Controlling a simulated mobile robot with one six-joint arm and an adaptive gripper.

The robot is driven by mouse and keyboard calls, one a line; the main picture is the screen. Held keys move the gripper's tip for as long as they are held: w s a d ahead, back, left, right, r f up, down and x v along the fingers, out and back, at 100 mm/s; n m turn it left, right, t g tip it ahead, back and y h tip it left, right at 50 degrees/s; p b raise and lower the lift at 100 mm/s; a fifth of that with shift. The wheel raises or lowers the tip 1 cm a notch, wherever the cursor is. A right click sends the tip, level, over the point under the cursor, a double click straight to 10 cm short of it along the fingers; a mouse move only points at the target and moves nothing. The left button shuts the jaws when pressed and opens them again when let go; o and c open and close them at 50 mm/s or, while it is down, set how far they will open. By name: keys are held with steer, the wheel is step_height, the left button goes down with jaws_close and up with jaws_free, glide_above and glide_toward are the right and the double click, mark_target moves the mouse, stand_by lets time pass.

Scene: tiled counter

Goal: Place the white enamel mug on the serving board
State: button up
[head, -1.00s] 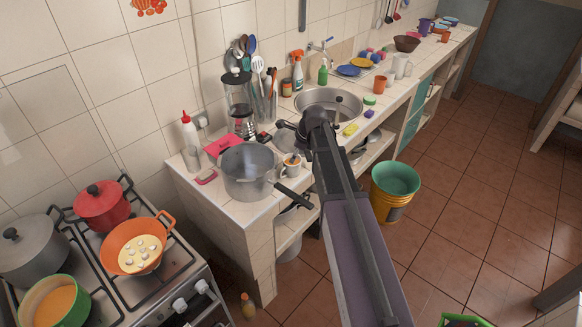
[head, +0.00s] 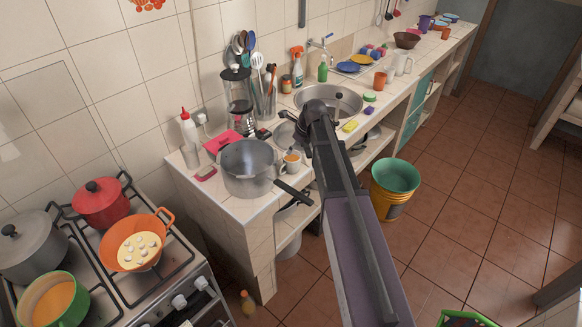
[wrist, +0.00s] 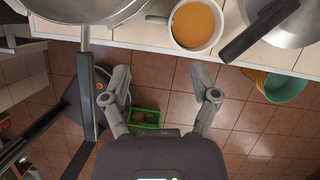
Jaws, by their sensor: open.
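A white mug (head: 292,160) with orange contents stands near the counter's front edge, right of the large grey pot. In the wrist view, the mug (wrist: 195,45) stands at the counter edge, with its handle toward the left. My gripper (wrist: 160,97) is open and empty, its fingers apart and below the mug in that picture, over the floor beyond the edge. It does not touch the mug. In the head view my arm hides the gripper. I cannot make out a serving board in either view.
The large grey pot (head: 247,172) has a long handle jutting past the counter edge beside the mug. A metal pan with a black handle (wrist: 260,30) is on its other side. A sink (head: 328,99) lies behind. A yellow-and-green bucket (head: 391,190) stands on the floor.

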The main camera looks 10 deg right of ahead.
mark_target(283, 165)
steer(key=shift+b+x, duration=3.15)
steer(key=shift+x, duration=0.6)
steer(key=shift+b+x, duration=2.35)
steer(key=shift+x, duration=0.2)
steer(key=c, duration=1)
steer(key=shift+o, duration=0.2)
steer(key=shift+r, duration=0.15)
